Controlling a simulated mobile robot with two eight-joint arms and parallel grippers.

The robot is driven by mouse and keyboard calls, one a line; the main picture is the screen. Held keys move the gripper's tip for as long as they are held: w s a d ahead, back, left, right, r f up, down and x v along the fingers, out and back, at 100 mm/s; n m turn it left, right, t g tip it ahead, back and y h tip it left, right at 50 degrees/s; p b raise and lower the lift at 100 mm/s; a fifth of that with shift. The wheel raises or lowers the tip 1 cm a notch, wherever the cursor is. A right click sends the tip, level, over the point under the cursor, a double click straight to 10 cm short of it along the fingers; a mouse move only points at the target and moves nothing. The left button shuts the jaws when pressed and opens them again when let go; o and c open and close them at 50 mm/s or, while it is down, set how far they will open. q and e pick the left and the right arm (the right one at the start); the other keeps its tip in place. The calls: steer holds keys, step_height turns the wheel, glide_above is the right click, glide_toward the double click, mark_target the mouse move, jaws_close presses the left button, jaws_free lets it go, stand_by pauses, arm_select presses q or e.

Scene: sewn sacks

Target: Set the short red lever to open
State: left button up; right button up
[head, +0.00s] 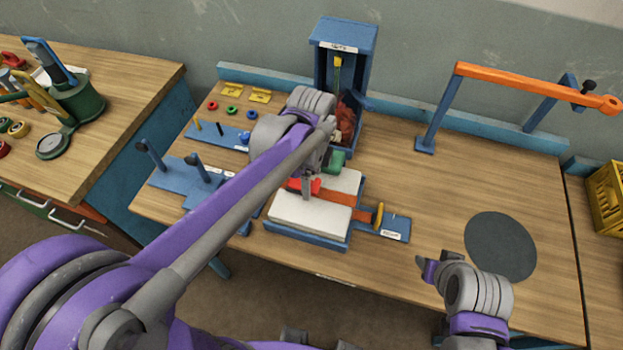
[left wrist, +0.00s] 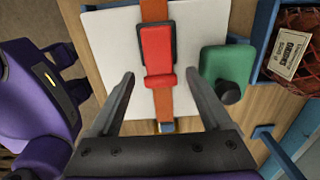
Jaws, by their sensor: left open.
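The short red lever (left wrist: 156,52) lies along an orange strap (left wrist: 154,10) over a white padded block (left wrist: 110,40). In the head view the red lever (head: 314,184) is partly hidden by my left gripper (head: 305,188). In the left wrist view my left gripper (left wrist: 159,80) is open, with one finger on each side of the lever's near end and nothing held. Contact with the lever cannot be told. My right gripper (head: 426,270) is low at the front right, away from the lever; its finger opening is unclear.
A green block with a dark knob (left wrist: 228,72) stands close to the right finger. A blue tower (head: 343,45) with a red net bag (head: 345,122) stands behind. An orange bar (head: 530,84) is at the right. Table around the dark disc (head: 500,246) is clear.

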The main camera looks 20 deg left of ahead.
arm_select(q)
steer(key=shift+f, duration=0.35)
jaws_close()
stand_by(0.4)
